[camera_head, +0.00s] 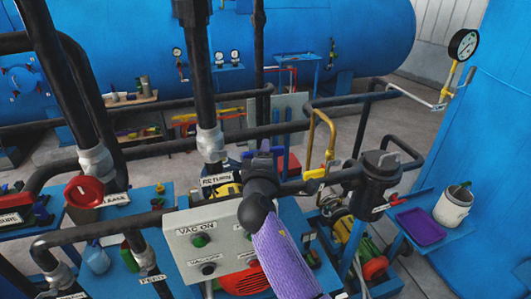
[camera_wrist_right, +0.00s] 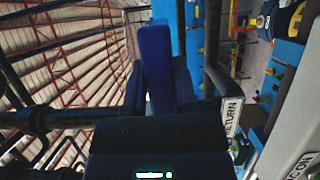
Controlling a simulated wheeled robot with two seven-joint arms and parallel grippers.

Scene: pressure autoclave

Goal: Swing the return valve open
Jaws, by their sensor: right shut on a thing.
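The return valve's blue lever handle (camera_wrist_right: 155,60) stands between the dark fingers of my right gripper (camera_wrist_right: 158,90) in the right wrist view. In the head view my right gripper (camera_head: 264,158) is at the pipework just right of the white RETURN label (camera_head: 216,180), with its arm in a purple sleeve coming from below. The gripper is shut on the handle and hides most of it and the valve body there. The RETURN label also shows in the wrist view (camera_wrist_right: 232,115). My left gripper is not in view.
A grey control box (camera_head: 205,240) marked VAC ON stands below left of the gripper. A red round knob (camera_head: 84,192) is further left. A dark filter canister (camera_head: 378,182) and black pipes lie close on the right. A purple tray (camera_head: 421,226) rests on a blue shelf.

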